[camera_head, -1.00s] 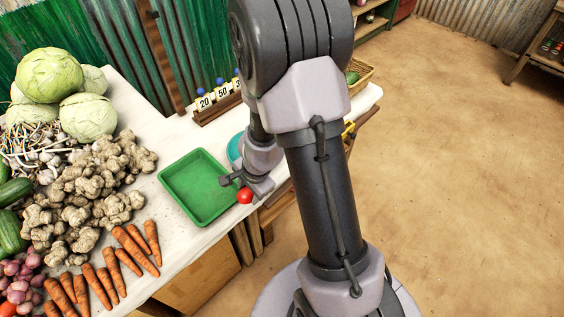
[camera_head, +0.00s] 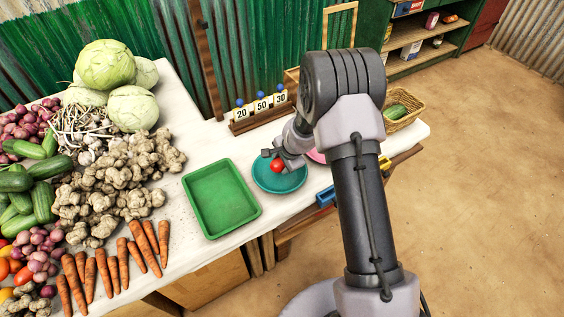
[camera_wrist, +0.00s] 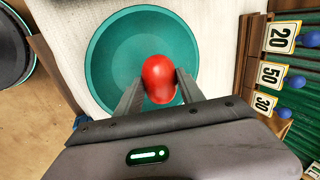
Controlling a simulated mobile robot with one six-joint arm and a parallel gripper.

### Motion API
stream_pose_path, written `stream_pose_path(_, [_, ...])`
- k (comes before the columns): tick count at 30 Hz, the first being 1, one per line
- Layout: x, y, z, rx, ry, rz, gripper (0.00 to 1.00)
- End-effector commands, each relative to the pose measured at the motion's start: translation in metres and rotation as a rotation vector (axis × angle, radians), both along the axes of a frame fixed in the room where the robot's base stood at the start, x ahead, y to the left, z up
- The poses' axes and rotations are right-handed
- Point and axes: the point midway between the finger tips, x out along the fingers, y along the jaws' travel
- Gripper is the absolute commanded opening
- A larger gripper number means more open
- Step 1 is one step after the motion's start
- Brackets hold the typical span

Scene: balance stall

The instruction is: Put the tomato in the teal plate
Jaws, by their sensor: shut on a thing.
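The red tomato (camera_head: 277,166) is held between the fingers of my gripper (camera_head: 277,160), which is shut on it. The wrist view shows the tomato (camera_wrist: 160,79) between the two fingertips (camera_wrist: 158,88). The teal plate (camera_head: 260,183) lies on the white counter, and the tomato shows over it in both views. In the wrist view the teal plate (camera_wrist: 110,60) fills the area behind the tomato, its near part hidden by my gripper. I cannot tell whether the tomato touches the plate.
A green tray (camera_head: 222,200) lies just left of the teal plate. A pink plate (camera_head: 316,156) is partly hidden behind my arm. A rack with number cards (camera_head: 262,108) stands behind. Carrots (camera_head: 140,247) and ginger (camera_head: 110,185) cover the counter's left.

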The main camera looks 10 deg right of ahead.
Motion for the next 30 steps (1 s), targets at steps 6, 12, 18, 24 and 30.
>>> stream_pose_path(6, [0.0, 0.0, -0.029, 0.0, 0.0, 0.0, 0.0])
stream_pose_path(12, [-0.001, 0.0, -0.03, 0.0, 0.0, 0.0, 0.0])
stream_pose_path(18, [-0.001, 0.0, -0.03, 0.0, 0.001, 0.0, 0.67])
stream_pose_path(24, [-0.001, 0.0, -0.03, 0.001, 0.001, 0.0, 0.67])
stream_pose_path(30, [-0.012, -0.003, 0.003, -0.001, 0.0, 0.0, 0.67])
